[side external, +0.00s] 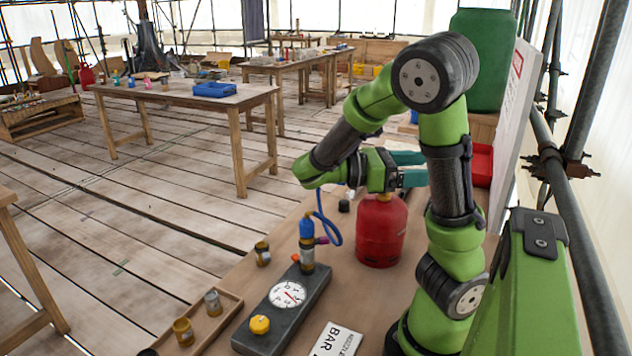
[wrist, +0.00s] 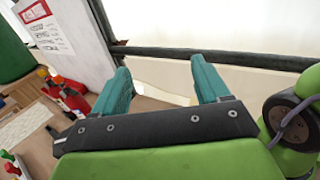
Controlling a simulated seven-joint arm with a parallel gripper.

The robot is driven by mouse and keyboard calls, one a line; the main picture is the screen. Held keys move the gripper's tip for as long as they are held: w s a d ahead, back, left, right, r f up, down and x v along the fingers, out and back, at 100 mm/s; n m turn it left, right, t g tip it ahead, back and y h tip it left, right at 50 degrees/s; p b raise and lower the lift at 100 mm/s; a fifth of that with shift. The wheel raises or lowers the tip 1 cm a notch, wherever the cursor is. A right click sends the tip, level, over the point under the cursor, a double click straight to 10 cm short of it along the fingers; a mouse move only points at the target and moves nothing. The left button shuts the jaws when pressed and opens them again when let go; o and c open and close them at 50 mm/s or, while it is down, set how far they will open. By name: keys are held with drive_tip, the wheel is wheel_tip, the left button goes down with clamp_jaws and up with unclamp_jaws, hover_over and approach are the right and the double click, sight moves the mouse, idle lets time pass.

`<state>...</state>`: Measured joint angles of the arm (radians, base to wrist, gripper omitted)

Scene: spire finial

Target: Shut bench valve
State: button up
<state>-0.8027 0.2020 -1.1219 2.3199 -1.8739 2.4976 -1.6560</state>
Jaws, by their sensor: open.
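A grey bench block (side external: 275,320) carries a round white dial gauge (side external: 288,294), a yellow knob (side external: 260,324) at its near end and a brass fitting with a blue top (side external: 307,240) at its far end. A small purple piece (side external: 322,240) sticks out of the fitting's side. A blue hose (side external: 334,232) loops from it toward a red gas bottle (side external: 381,230). Which part is the bench valve I cannot tell for sure. My gripper (side external: 411,168) is open and empty above and behind the bottle, apart from the block. Its teal fingers also show in the wrist view (wrist: 162,85).
A wooden tray (side external: 215,318) with small jars stands left of the block; another jar (side external: 262,253) stands behind. A sign (side external: 338,340) lies in front. A white board (side external: 512,130) and a rail (wrist: 215,57) border the right side. A red bin (side external: 482,165) sits behind my arm.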

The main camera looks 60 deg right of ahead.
drive_tip(key=shift+s+a+r, duration=0.1)
drive_tip(key=shift+s+a, duration=0.35)
drive_tip(key=shift+a, duration=0.25)
drive_tip(key=shift+s+a+r, duration=0.1)
drive_tip(key=shift+s+a, duration=0.3)
drive_tip(key=shift+a, duration=0.25)
drive_tip(key=w+f+n+t+h, duration=0.3)
drive_tip(key=w, duration=0.6)
drive_tip(key=w+f+n+t+h, duration=0.3)
drive_tip(key=w+t+h, duration=0.1)
drive_tip(key=w, duration=0.5)
drive_tip(key=x, duration=1.1)
drive_tip(key=s+x, duration=0.1)
drive_tip(key=x, duration=0.4)
drive_tip(key=shift+s, duration=0.15)
